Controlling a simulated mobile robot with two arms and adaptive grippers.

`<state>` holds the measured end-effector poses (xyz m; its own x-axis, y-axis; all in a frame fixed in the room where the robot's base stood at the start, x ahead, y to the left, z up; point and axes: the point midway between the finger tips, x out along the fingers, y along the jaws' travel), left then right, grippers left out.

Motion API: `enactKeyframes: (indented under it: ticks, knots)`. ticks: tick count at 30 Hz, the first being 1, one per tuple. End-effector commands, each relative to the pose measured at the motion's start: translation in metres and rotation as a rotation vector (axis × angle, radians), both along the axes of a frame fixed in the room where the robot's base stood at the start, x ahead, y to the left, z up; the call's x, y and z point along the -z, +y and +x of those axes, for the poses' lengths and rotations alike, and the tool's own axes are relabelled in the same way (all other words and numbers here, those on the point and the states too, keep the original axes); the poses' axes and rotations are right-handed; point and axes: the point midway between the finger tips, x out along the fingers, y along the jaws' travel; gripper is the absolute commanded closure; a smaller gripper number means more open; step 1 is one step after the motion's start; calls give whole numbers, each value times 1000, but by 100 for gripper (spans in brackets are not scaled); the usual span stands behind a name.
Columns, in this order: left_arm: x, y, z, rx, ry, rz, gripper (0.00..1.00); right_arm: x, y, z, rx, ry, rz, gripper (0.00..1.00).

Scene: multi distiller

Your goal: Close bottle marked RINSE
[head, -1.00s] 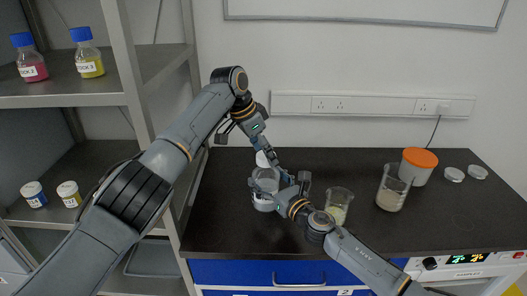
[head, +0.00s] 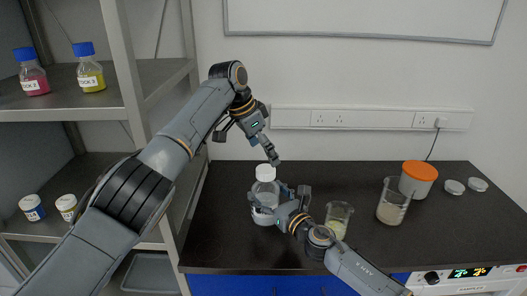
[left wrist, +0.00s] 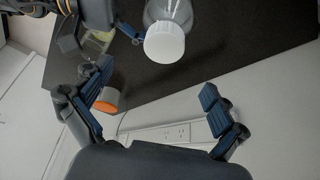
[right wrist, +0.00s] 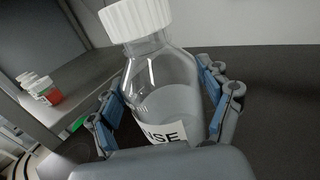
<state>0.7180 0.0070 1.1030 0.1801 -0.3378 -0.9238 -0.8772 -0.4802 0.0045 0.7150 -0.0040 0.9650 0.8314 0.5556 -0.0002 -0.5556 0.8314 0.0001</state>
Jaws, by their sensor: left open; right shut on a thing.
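The clear bottle marked RINSE (right wrist: 170,95) stands upright on the dark counter, holding clear liquid; it also shows in the head view (head: 264,193). A white cap (right wrist: 136,17) sits on its neck, also seen in the head view (head: 265,172) and the left wrist view (left wrist: 165,42). My right gripper (head: 283,193) is shut around the bottle's body from the right, a finger on each side in the right wrist view (right wrist: 160,95). My left gripper (head: 272,157) is open and empty just above the cap; its spread fingers show in the left wrist view (left wrist: 158,88).
To the right stand a beaker with yellowish contents (head: 338,220), a beaker with beige contents (head: 392,203) and an orange-lidded jar (head: 418,178). A shelf (head: 100,104) with bottles and small jars is at left.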

Motion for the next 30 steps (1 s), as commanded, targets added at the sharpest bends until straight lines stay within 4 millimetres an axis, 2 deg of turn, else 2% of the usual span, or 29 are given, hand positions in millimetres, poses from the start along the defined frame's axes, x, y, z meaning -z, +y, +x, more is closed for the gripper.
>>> enactKeyframes:
  ticks: [5, 8, 15, 21, 25, 30]
  knots:
    - [-5, 2, -1, 0, -1, 0, 3, 0, 0, 0, 0, 0, 0, 100]
    - [-18, 7, -2, -1, -3, 0, 3, 0, 0, 0, 0, 0, 0, 100]
    - [-65, 24, -12, -2, -4, -1, 3, 0, 0, 0, 0, 1, -1, 100]
    - [-97, 35, -18, 0, -2, -1, 3, 0, 0, 0, 0, 0, 0, 100]
    - [-107, 39, -20, 0, 0, 0, 3, 0, 0, 0, 0, 1, 1, 100]
    - [-111, 41, -21, 0, 1, 0, 3, 0, 0, 0, 0, 1, 1, 100]
